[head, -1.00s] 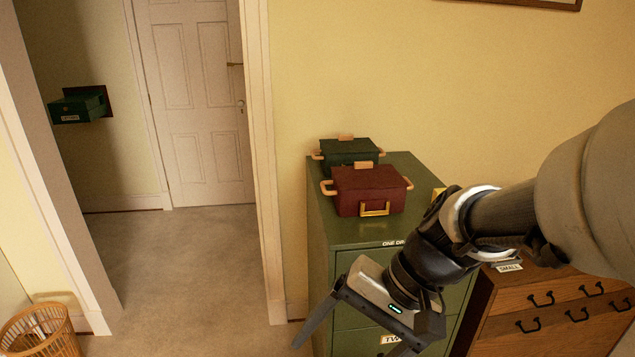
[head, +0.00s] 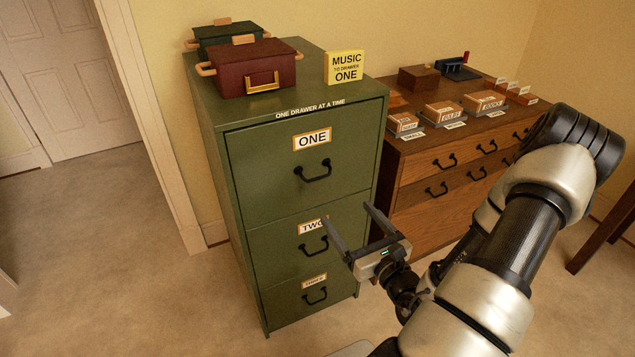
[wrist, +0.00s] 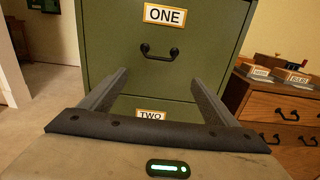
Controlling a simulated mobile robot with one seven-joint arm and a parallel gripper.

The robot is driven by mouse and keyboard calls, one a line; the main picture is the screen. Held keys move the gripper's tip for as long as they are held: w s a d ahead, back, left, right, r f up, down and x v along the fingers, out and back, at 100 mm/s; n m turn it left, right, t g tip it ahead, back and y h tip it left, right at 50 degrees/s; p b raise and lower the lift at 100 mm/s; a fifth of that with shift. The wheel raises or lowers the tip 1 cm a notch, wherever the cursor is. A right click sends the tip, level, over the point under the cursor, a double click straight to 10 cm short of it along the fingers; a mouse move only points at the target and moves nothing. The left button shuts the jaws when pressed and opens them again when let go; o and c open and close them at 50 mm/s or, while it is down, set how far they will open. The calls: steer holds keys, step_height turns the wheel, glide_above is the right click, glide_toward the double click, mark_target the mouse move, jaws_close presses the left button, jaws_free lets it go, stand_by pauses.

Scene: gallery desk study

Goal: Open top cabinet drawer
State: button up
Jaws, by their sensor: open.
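The green filing cabinet (head: 222,150) stands left of centre in the head view. Its top drawer (head: 260,165), labelled ONE, looks shut, with a black bow handle (head: 313,171). In the wrist view the top drawer (wrist: 110,50) faces me, and its handle (wrist: 160,52) lies beyond and between my fingers. My gripper (head: 348,230) is open and empty, in front of the cabinet at about the height of drawer TWO. In the wrist view my gripper (wrist: 160,85) does not touch the handle. Drawers TWO (head: 285,240) and THREE (head: 290,300) below also look shut.
On the cabinet are a red box (head: 243,72), a green box (head: 222,34) and a yellow sign (head: 344,67) reading MUSIC TO DRAWER ONE. A wooden drawer chest (head: 420,205) stands to the right with labelled boxes on top. The floor at left (head: 90,250) is clear.

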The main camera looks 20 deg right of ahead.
mark_target(319, 178)
steer(key=w, duration=0.5)
steer(key=w+b, duration=0.1)
steer(key=w, duration=0.5)
steer(key=w+b, duration=0.1)
steer(key=w, duration=0.5)
steer(key=shift+a, duration=0.4)
steer(key=c, duration=1.3)
